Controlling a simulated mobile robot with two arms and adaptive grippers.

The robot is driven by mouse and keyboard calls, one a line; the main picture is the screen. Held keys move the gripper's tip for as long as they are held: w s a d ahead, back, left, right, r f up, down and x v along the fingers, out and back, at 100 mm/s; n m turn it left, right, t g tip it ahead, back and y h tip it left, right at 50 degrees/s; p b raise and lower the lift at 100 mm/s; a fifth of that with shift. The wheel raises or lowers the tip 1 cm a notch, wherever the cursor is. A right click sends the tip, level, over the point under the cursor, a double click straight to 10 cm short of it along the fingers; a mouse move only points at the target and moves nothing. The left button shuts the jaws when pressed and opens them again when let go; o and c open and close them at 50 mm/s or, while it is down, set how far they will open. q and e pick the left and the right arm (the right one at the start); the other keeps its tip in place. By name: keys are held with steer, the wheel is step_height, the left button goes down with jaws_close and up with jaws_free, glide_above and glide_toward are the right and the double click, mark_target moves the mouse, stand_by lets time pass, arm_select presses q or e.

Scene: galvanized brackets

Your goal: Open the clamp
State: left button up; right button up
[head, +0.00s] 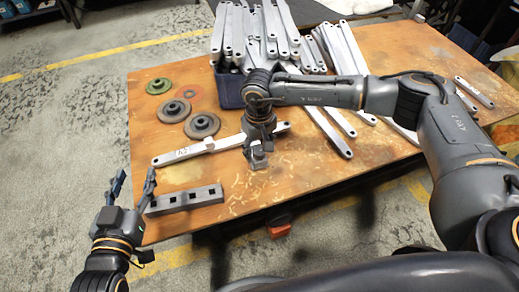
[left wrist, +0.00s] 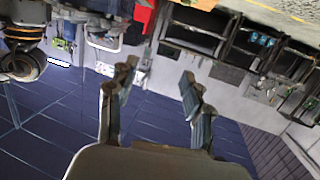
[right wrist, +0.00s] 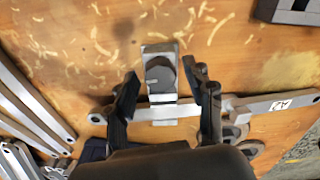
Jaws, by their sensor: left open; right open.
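The clamp (right wrist: 159,52) shows in the right wrist view as a small metal plate with a dark round knob (right wrist: 160,74). In the head view the clamp (head: 258,160) is on the wooden table, partly hidden under my right gripper (head: 259,143). My right gripper (right wrist: 164,84) is open, pointing down, with a finger on each side of the knob. Whether the fingers touch it, I cannot tell. A bar labelled A2 (head: 225,143) lies just behind the clamp. My left gripper (head: 134,184) is open and empty off the table's left edge. It also shows in the left wrist view (left wrist: 156,84).
A grey block with square holes (head: 185,198) lies near the table's front left. Discs (head: 202,125) lie at the left. A blue bin (head: 228,92) holds several metal bars, with more bars (head: 330,130) beside it. A red-orange part (head: 280,229) shows below the front edge.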

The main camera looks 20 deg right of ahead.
steer(key=m, duration=0.4)
steer(key=shift+m, duration=0.3)
steer(key=m, duration=0.4)
steer(key=shift+p, duration=0.3)
steer(key=shift+m, duration=0.7)
steer(key=m, duration=0.4)
steer(key=shift+r+p, duration=0.1)
steer(key=shift+p, duration=0.3)
arm_select(q)
steer(key=s+a+f+g+y, duration=0.1)
steer(key=s+a+f+g, duration=0.1)
steer(key=s+f+g, duration=0.2)
step_height(320, 180, down, 3)
steer(key=shift+s+a+f+g+y, duration=0.2)
steer(key=shift+s+g+y, duration=0.1)
steer(key=shift+g, duration=0.2)
arm_select(e)
steer(key=m, duration=0.4)
arm_select(q)
steer(key=shift+w+d+r, duration=0.2)
steer(key=shift+w+r, duration=0.1)
arm_select(e)
steer(key=c, duration=1.1)
